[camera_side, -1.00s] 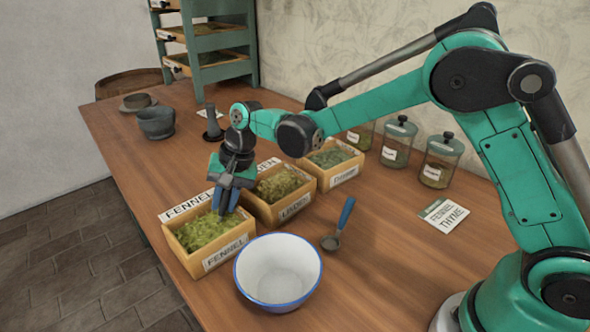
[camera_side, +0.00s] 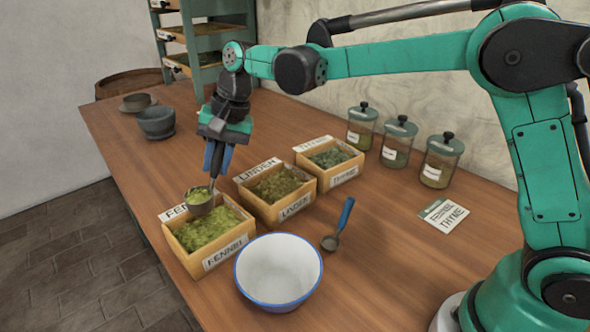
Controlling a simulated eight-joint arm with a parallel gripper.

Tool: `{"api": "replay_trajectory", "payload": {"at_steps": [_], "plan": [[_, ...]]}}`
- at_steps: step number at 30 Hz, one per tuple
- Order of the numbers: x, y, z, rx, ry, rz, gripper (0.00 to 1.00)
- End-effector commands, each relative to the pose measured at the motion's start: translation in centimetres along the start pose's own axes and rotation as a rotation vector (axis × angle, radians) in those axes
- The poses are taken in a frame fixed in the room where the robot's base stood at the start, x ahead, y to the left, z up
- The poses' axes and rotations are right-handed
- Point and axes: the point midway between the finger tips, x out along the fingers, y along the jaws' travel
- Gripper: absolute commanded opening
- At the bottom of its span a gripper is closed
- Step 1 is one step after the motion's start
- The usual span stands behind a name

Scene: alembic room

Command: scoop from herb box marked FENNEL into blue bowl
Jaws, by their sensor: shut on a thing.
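The wooden box marked FENNEL (camera_side: 226,252) stands at the table's left front edge, filled with yellow-green herb (camera_side: 205,230). My gripper (camera_side: 214,174) is shut on the handle of a scoop (camera_side: 200,204) and holds it above the back of the FENNEL box. The scoop's cup holds green herb. The blue bowl (camera_side: 279,274), white with a blue rim, stands empty to the right of the FENNEL box. My fingers hide most of the scoop's handle.
Boxes marked LINDEN (camera_side: 295,208) and THYME (camera_side: 344,178) stand behind. A second scoop with a blue handle (camera_side: 345,215) lies right of the bowl. A card (camera_side: 444,214) and several lidded jars (camera_side: 440,160) are further right. A mortar (camera_side: 157,123) stands back left.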

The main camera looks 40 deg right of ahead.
Motion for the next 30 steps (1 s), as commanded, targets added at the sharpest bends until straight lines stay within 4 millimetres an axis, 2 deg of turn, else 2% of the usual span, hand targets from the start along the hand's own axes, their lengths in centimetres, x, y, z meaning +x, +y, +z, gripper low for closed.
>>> {"api": "replay_trajectory", "payload": {"at_steps": [8,11,14,24,30], "plan": [[-0.1,0.0,0.1,-0.001,-0.001,0.0,0.0],[-0.5,0.1,0.7,-0.016,-0.006,0.0,0.0],[-1.4,0.3,2.2,-0.055,-0.019,0.001,0.0],[-5.1,3.6,10.7,-0.269,-0.094,0.002,0.0],[-5.8,5.3,13.6,-0.35,-0.122,0.0,0.0]]}}
